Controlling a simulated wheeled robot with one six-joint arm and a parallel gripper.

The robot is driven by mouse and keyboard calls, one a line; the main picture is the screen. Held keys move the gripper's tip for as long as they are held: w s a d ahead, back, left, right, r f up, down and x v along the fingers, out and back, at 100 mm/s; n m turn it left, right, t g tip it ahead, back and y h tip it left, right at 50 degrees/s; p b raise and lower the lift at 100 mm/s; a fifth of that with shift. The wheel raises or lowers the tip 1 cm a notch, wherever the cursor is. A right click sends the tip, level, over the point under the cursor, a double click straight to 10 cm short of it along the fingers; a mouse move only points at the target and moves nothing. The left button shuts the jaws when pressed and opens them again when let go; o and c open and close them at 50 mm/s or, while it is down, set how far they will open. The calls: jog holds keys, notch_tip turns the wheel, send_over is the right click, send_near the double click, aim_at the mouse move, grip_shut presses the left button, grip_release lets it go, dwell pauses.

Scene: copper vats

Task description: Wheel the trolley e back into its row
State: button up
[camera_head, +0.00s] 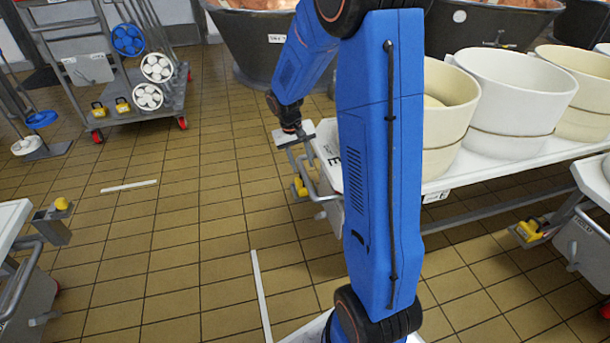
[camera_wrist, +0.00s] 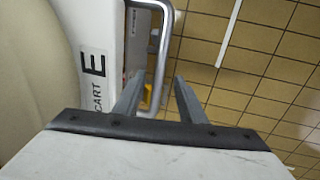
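Trolley e (camera_head: 490,170) is a long white cart carrying several cream and white tubs, right of my arm in the head view. Its black "CART E" label (camera_wrist: 94,75) shows in the wrist view at left, beside a cream tub (camera_wrist: 28,60). A grey metal handle (camera_wrist: 163,45) stands out from the trolley's end. My gripper (camera_wrist: 159,80) is open, with one finger on each side of the handle; I cannot tell whether either finger touches it. In the head view my gripper (camera_head: 305,160) is at the trolley's near left end, and my arm hides part of that end.
Other trolleys stand at the lower left (camera_head: 12,222) and far right (camera_head: 597,172). A grey rack (camera_head: 100,70) with blue and white wheels is at the back left. Dark vats (camera_head: 262,50) stand behind. The tiled floor at left is clear, with white floor lines (camera_head: 261,295).

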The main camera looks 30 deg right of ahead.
aim_at(306, 177)
jog(key=shift+s+d+f, duration=0.1)
jog(key=shift+d+f, duration=0.1)
jog(key=shift+f, duration=0.85)
jog(key=shift+d+f, duration=0.15)
jog(key=shift+f, duration=0.85)
jog(key=shift+s+d+f, duration=0.1)
jog(key=shift+d+f, duration=0.1)
jog(key=shift+f, duration=0.85)
jog(key=shift+c, duration=0.6)
grip_shut()
